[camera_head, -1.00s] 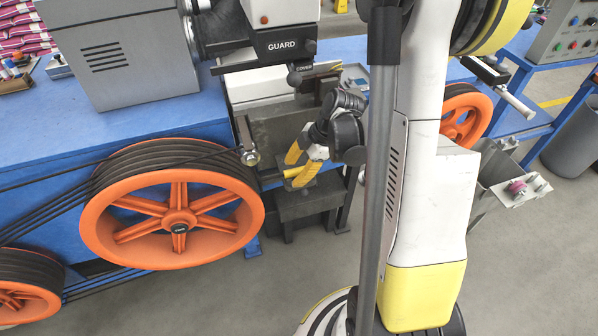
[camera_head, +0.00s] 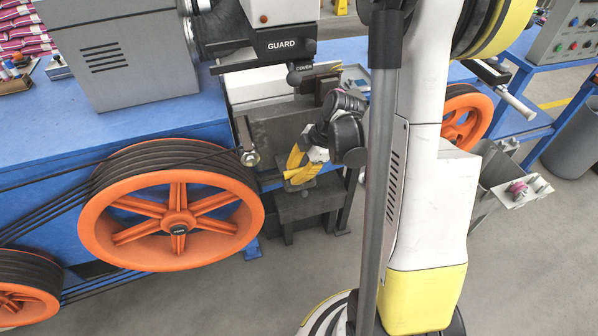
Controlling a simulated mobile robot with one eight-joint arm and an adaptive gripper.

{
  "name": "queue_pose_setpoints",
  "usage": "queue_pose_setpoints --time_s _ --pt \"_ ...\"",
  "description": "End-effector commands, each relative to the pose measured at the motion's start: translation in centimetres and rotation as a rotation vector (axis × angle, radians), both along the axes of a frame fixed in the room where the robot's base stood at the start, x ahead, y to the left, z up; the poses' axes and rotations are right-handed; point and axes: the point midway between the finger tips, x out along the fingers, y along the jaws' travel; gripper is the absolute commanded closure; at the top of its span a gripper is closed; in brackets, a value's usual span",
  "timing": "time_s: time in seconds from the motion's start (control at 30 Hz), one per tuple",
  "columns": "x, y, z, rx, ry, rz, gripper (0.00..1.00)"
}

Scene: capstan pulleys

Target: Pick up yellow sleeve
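My gripper (camera_head: 294,172), with yellow fingers, points down and left beside the right side of the large orange pulley, over a dark grey stepped block. The yellow sleeve (camera_head: 297,179) is a small yellow piece low between the fingertips. The fingers are close together and look shut on it. Fingers and sleeve share nearly the same yellow, so their exact edges and contact are hard to make out. My dark wrist and a grey pole partly cover the area to the right.
The large orange pulley (camera_head: 178,222) with dark belts stands close on the left. The machine head marked GUARD (camera_head: 282,46) hangs above. A blue bench (camera_head: 120,130) lies behind. Another orange pulley (camera_head: 465,118) is at the right. Grey floor is open in front.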

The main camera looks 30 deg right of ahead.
Motion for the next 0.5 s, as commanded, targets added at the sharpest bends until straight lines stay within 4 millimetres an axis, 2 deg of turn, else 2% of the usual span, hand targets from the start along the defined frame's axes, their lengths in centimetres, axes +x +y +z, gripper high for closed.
queue_pose_setpoints --time_s 0.5 --pt "0.01 0.02 0.09 0.0 0.0 0.0 1.0"
